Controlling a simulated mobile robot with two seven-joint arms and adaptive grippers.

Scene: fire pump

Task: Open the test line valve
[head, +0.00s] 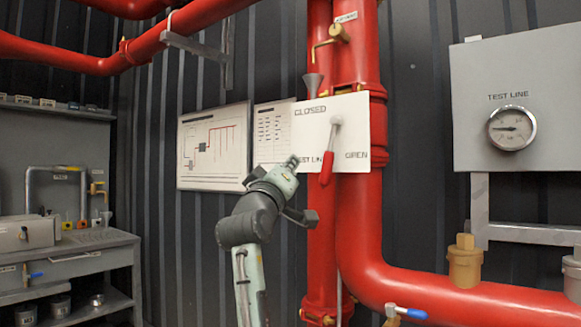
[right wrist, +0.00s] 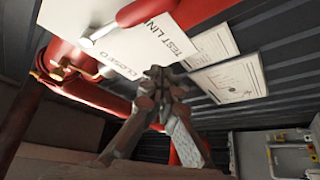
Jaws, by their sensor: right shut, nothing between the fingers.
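The test line valve lever has a grey metal arm and a red grip (head: 327,168). It hangs down, slightly left of its pivot, in front of a white plate (head: 352,108) marked CLOSED at upper left and OPEN at lower right. The red grip (right wrist: 145,12) and grey arm (right wrist: 103,31) also show at the top of the right wrist view. My right gripper (head: 293,161) is shut and empty, left of the red grip and apart from it, by the plate's lower left edge. Its closed fingers (right wrist: 158,73) show before the plate in the wrist view. My left gripper is not in view.
Thick red pipes (head: 357,220) run behind and below the plate. A grey panel with a pressure gauge (head: 512,128) is at the right. A blue-handled valve (head: 408,312) sits low right. A framed diagram (head: 213,147) hangs left; a workbench (head: 85,243) stands far left.

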